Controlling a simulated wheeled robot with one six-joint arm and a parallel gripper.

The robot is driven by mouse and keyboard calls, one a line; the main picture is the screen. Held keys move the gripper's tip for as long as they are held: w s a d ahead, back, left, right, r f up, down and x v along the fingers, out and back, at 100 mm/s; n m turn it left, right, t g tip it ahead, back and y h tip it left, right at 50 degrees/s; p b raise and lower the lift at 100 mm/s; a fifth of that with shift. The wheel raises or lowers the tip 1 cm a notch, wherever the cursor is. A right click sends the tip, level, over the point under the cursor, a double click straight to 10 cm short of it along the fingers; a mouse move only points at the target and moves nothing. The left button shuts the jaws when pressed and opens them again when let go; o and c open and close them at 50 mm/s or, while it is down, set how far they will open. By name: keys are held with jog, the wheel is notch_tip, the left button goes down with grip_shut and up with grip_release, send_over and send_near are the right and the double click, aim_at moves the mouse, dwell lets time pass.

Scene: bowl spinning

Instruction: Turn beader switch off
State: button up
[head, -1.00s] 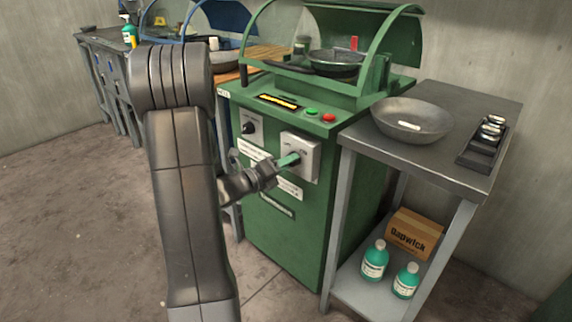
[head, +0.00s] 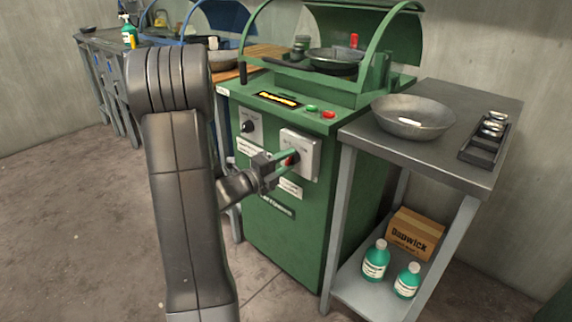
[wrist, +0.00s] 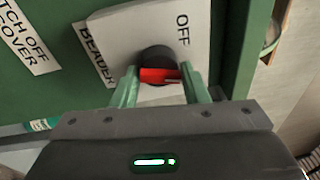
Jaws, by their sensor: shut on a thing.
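The beader switch is a red handle on a dark round base (wrist: 160,72), set on a light grey plate (wrist: 130,25) lettered "OFF" and partly hidden "BEADER". In the head view the plate (head: 311,146) is on the front of the green machine, and a bit of the red handle (head: 292,158) shows between my fingers. My gripper (wrist: 161,82) is shut on the switch, with one green finger at each side of the red handle. In the head view my gripper (head: 284,164) reaches the plate from the left. The fingers hide part of the handle there.
Another dark knob (head: 248,127) is left of the plate. Green and red buttons (head: 328,115) sit on the machine's top edge. A metal side table (head: 460,108) with a bowl (head: 412,117) stands close on the right. Bottles and a box (head: 415,232) are on its lower shelf.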

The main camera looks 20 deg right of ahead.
jog(key=n, duration=0.3)
jog(key=n+t, duration=0.1)
jog(key=n, duration=0.3)
jog(key=shift+s+f, duration=0.15)
jog(key=shift+f, duration=0.05)
jog(key=n+t+p, duration=0.1)
jog(key=n, duration=0.5)
jog(key=shift+n, duration=0.5)
jog(key=o, duration=0.8)
jog(key=shift+o, duration=0.6)
jog(key=shift+r, duration=0.1)
jog(key=p+v, duration=0.1)
jog(key=v, duration=1.2)
jog(key=shift+s+a, duration=0.25)
jog(key=shift+a, duration=0.05)
